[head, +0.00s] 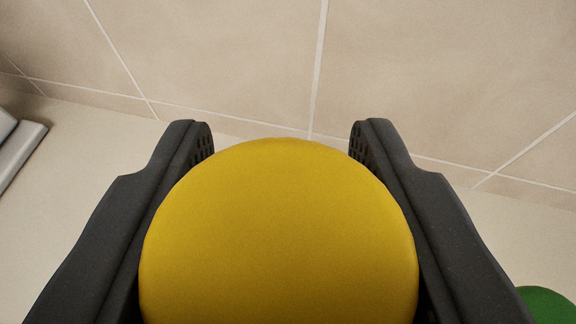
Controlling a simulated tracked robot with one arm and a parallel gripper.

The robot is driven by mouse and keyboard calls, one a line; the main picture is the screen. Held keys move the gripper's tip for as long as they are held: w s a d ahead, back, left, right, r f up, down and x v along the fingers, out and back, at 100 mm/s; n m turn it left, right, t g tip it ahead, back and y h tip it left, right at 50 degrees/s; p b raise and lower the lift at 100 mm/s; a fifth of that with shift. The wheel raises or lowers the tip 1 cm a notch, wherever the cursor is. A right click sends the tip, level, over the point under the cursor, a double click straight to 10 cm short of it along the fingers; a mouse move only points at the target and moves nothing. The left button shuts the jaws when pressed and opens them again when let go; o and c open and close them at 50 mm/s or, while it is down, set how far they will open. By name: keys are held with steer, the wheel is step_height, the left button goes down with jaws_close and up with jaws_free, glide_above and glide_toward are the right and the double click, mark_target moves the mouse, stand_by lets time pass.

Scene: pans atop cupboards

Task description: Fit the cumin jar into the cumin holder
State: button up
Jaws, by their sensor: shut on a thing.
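A large round yellow thing (278,230), which looks like the lid of a jar seen from above, fills the space between the two dark fingers of my gripper (281,140). The gripper is shut on it, one finger along each side. The fingertips reach a little past its far edge. No label shows, so I cannot tell from this view whether it is the cumin jar. The lower part of the jar is hidden under the yellow top. No cumin holder can be made out in this view.
A beige tiled wall (430,70) stands behind a pale counter (75,150). A grey-white edged object (22,150) lies at the far left. Part of a green round thing (548,305) shows at the bottom right.

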mark_target(274, 169)
steer(key=shift+f+b, duration=0.5)
steer(key=shift+f, duration=0.85)
steer(key=shift+a+f+b, duration=0.1)
steer(key=shift+f+b, duration=0.6)
steer(key=shift+f, duration=1)
stand_by(0.7)
steer(key=o, duration=1.1)
steer(key=shift+r+p, duration=2.2)
steer(key=shift+r, duration=2.4)
